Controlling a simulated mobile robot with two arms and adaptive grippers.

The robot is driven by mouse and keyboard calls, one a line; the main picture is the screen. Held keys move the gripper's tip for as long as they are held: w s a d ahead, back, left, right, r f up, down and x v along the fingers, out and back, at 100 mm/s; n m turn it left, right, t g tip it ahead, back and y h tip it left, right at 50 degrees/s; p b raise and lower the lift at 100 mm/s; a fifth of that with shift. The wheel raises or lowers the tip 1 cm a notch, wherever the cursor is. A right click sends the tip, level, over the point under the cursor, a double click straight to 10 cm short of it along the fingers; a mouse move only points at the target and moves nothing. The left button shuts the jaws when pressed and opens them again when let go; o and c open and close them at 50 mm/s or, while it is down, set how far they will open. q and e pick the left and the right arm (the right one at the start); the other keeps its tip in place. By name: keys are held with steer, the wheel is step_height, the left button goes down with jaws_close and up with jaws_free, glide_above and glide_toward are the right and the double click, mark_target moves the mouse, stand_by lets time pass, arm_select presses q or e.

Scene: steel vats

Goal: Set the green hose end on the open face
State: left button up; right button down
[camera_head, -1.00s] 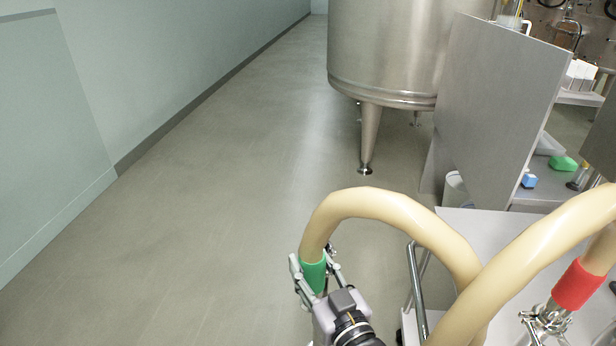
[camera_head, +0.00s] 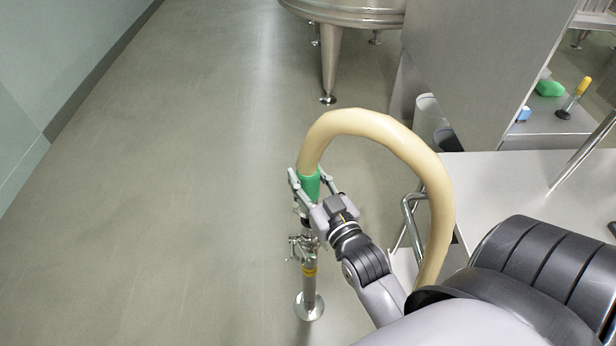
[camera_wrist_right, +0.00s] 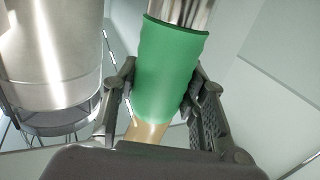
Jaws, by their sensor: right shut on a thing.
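The green hose end (camera_head: 309,186) is a green sleeve on a thick cream hose (camera_head: 375,125). My right gripper (camera_head: 312,181) is shut on the sleeve, with a finger on either side. In the right wrist view the green sleeve (camera_wrist_right: 168,70) sits between the fingers, and a bright metal end (camera_wrist_right: 182,12) sticks out past it. Directly below in the head view stands an upright steel pipe (camera_head: 309,290) with a yellow band, a clamp (camera_head: 302,247) and a round foot. The pipe's top is partly hidden by the gripper; I cannot tell whether the hose end touches it. My left gripper is out of view.
A steel vat (camera_head: 345,10) on legs stands at the back. A grey panel (camera_head: 480,70) and a steel cart top (camera_head: 520,190) with a rail are on the right. The floor (camera_head: 180,200) to the left is clear.

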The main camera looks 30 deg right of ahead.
mark_target(315, 201)
steer(key=shift+w+r+p, duration=0.1)
steer(key=shift+r+p, duration=0.05)
steer(key=shift+p, duration=0.2)
steer(key=shift+f+b, duration=0.55)
steer(key=shift+f, duration=0.35)
steer(key=shift+d+f+b, duration=0.1)
steer(key=shift+f+b, duration=0.75)
steer(key=shift+f, duration=0.7)
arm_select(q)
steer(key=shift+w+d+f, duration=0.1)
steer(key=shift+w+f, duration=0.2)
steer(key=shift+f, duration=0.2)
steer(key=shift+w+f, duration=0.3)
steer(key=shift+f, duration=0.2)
arm_select(e)
steer(key=shift+w+d+f, duration=0.25)
steer(key=shift+d+f, duration=0.05)
steer(key=shift+f, duration=0.15)
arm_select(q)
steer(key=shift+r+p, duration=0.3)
arm_select(e)
steer(key=shift+d, duration=0.15)
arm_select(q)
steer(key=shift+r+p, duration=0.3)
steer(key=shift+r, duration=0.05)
arm_select(e)
steer(key=shift+f, duration=0.2)
